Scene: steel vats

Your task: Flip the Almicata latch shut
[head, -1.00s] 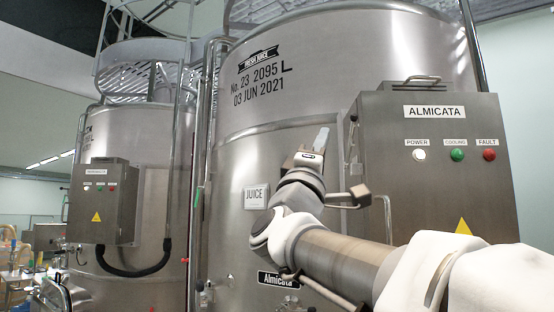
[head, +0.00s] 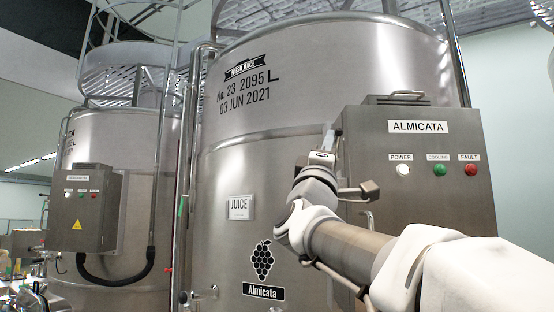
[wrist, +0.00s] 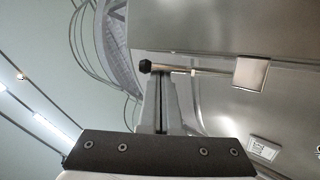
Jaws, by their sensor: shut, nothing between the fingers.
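In the wrist view a thin metal latch bar (wrist: 195,69) with a dark knob (wrist: 146,66) at its left end runs across, just beyond my fingertips. It joins a square metal block (wrist: 251,73) on the right. Whether the fingers touch the bar I cannot tell. My gripper (wrist: 161,82) is shut and empty. In the head view my gripper (head: 328,138) points up beside the left edge of the steel Almicata control box (head: 415,225). The latch is hard to make out there, being small and partly behind the gripper.
The steel vat (head: 345,65) with the grape logo (head: 262,260) curves behind my arm, and its JUICE plate (head: 241,207) also shows in the wrist view (wrist: 264,148). A second vat (head: 125,130) with a smaller control box (head: 84,210) stands left. Open air lies left of my gripper.

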